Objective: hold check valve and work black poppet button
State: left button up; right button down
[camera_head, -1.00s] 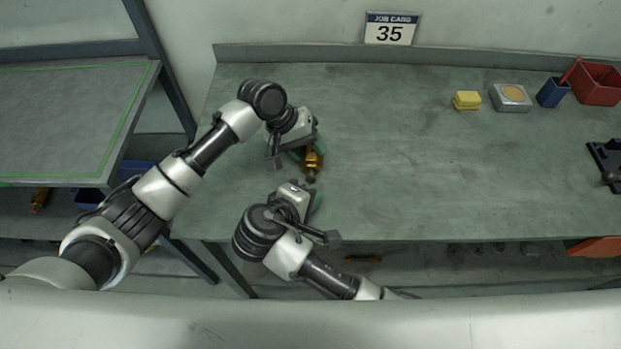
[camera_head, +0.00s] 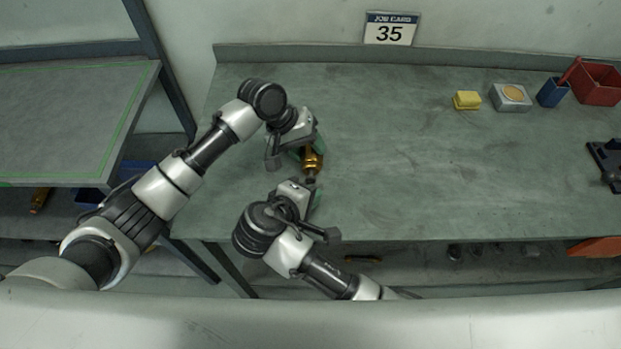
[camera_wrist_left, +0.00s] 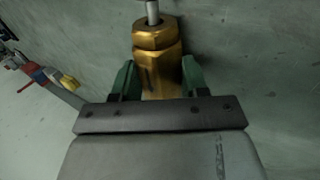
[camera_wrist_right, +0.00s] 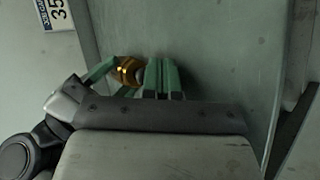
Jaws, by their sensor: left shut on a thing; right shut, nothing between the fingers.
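The brass check valve (camera_head: 312,161) is near the left end of the bench, and it fills the upper middle of the left wrist view (camera_wrist_left: 158,50). My left gripper (camera_wrist_left: 157,78) is shut on its body, one green finger on each side. A grey stem (camera_wrist_left: 152,12) sticks out of the valve's end. The dark poppet button (camera_head: 310,180) shows small at the valve's near end. My right gripper (camera_wrist_right: 161,76) is shut and empty, its green fingers together beside the brass valve end (camera_wrist_right: 127,70). I cannot tell whether the fingertips touch the button.
On the green-grey bench (camera_head: 420,170), a yellow block (camera_head: 466,100), a grey box with a round tan top (camera_head: 511,97), a blue cup (camera_head: 552,92) and a red bin (camera_head: 597,84) stand far right. A black fixture (camera_head: 606,165) sits at the right edge. The middle is clear.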

jog(key=shift+w, duration=0.85)
dwell(0.7)
dwell(0.4)
jog(key=shift+s, duration=1.15)
jog(key=shift+s+a, duration=0.15)
jog(key=shift+s, duration=2.35)
pick_arm(q)
jog(key=o, duration=1.1)
